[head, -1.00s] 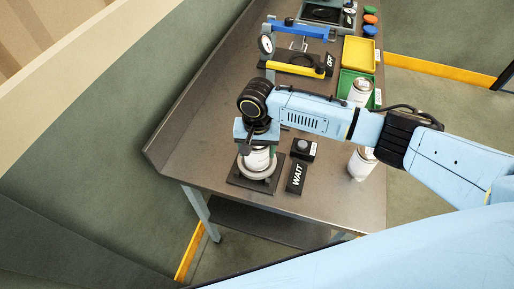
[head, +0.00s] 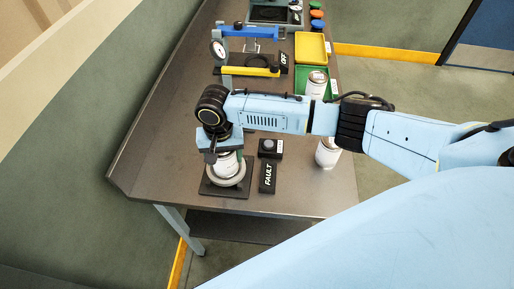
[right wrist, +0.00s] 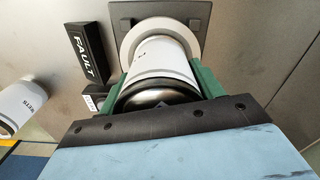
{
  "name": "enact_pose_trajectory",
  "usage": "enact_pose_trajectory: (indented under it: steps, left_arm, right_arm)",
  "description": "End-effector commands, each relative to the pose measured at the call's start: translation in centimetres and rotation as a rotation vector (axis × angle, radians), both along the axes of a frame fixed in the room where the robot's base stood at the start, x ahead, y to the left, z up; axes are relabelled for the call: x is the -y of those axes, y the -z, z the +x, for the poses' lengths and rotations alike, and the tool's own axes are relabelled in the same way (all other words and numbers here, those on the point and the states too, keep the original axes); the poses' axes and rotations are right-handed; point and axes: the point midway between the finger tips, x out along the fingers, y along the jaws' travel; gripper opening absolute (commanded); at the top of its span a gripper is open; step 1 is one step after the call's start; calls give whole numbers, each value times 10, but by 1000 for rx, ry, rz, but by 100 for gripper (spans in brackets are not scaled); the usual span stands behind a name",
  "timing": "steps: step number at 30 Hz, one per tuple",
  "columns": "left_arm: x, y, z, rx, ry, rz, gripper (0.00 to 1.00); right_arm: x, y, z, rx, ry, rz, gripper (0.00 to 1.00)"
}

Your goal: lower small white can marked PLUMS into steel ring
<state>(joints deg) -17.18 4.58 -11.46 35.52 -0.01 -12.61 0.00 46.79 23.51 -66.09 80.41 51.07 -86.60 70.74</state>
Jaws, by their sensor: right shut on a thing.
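My right gripper (head: 222,152) is shut on a white can (head: 229,164) and points down over the steel ring (head: 239,180). The ring sits on a dark square plate (head: 210,187) near the table's front left corner. In the right wrist view, green fingers (right wrist: 160,88) hold the can (right wrist: 163,62) on both sides, and its far end lies within the ring's outline (right wrist: 127,45). I cannot tell whether it rests on the bottom or how deep it is. My left gripper is not in view.
A black sign reading FAULT (head: 267,177) and a button box (head: 269,148) stand right of the ring. Another white can (head: 327,155) stands farther right. A green bin (head: 333,85) with a can and a yellow bin (head: 311,47) stand behind.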

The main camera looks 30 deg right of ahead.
Motion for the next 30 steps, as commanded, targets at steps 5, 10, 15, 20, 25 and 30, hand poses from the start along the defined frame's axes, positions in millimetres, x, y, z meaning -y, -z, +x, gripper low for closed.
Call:
enact_pose_trajectory:
  steps: [5,10,15,20,25,30]
  left_arm:
    - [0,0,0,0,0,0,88]
    - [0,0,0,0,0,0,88]
    - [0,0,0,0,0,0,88]
    - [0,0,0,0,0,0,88]
    - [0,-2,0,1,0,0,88]
    - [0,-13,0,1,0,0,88]
  right_arm:
    - [0,-1,0,0,0,1,30]
    - [0,0,0,0,0,1,30]
    - [0,0,0,0,0,1,30]
    - [0,0,0,0,0,1,30]
    - [0,-2,0,0,0,1,30]
    - [0,-12,0,0,0,1,30]
